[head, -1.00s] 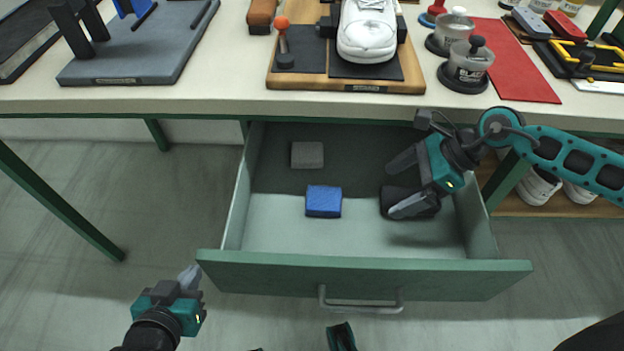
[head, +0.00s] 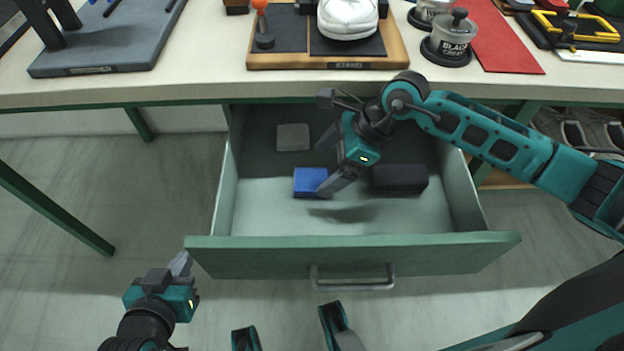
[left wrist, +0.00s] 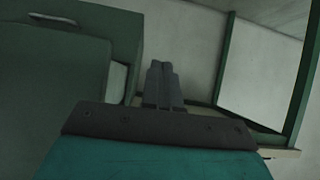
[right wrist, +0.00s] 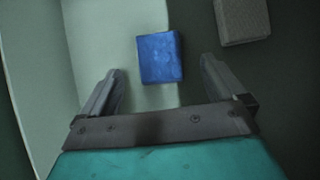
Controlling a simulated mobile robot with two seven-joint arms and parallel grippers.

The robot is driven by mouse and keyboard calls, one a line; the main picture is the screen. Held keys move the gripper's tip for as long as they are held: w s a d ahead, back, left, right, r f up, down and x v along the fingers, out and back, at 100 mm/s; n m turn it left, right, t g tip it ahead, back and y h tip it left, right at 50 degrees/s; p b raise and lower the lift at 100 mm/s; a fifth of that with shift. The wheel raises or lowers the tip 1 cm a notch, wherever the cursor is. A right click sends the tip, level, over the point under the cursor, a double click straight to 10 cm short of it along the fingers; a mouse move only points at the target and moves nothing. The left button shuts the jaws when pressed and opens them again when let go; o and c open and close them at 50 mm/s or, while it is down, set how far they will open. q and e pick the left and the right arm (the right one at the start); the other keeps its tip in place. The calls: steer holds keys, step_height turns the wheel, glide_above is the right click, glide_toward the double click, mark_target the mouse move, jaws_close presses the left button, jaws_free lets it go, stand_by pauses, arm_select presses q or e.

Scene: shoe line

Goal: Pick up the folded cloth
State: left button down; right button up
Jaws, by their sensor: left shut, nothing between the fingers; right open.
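The folded cloth is most likely the blue block-shaped thing (head: 310,182) lying in the open drawer; it also shows in the right wrist view (right wrist: 159,57), ahead of the fingers and between their lines. My right gripper (head: 328,163) is open and empty above the drawer, just right of the blue cloth, partly over its edge in the head view. In the right wrist view the two fingers (right wrist: 160,85) stand wide apart. My left gripper (head: 182,264) is shut and empty, outside the drawer by its front left corner; its closed fingers show in the left wrist view (left wrist: 162,82).
The drawer (head: 350,258) is pulled out under the workbench (head: 215,88). It also holds a grey block (head: 292,137) at the back and a black block (head: 400,179) to the right. The drawer floor in front is clear. A shoe (head: 347,18) stands on the bench.

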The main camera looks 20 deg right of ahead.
mark_target(313, 179)
steer(key=x, duration=0.4)
steer(key=shift+f+b, duration=0.3)
steer(key=shift+f, duration=0.05)
steer(key=shift+c, duration=0.4)
steer(key=c, duration=1)
